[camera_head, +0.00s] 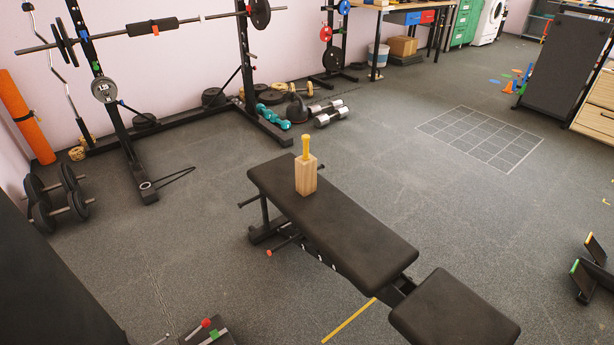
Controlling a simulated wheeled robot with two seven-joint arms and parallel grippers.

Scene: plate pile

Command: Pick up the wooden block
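The wooden block (306,178) is pale and box-shaped. It stands upright on the far half of the black bench pad (355,243). A yellow stick-like piece (305,147) rises from its top. My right gripper (581,252) is at the right edge, with a yellow-tipped and a green-tipped finger spread apart and nothing between them. My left gripper (210,329) seems to be the dark part with red and green tips at the bottom edge. Its finger gap is unclear. Both are well apart from the block.
The bench seat (455,312) lies at the near right. A barbell rack (118,130), dumbbells (58,196) and an orange rolled mat (25,115) stand at the left. A dark panel (563,58) stands at the far right. The floor between bench and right gripper is clear.

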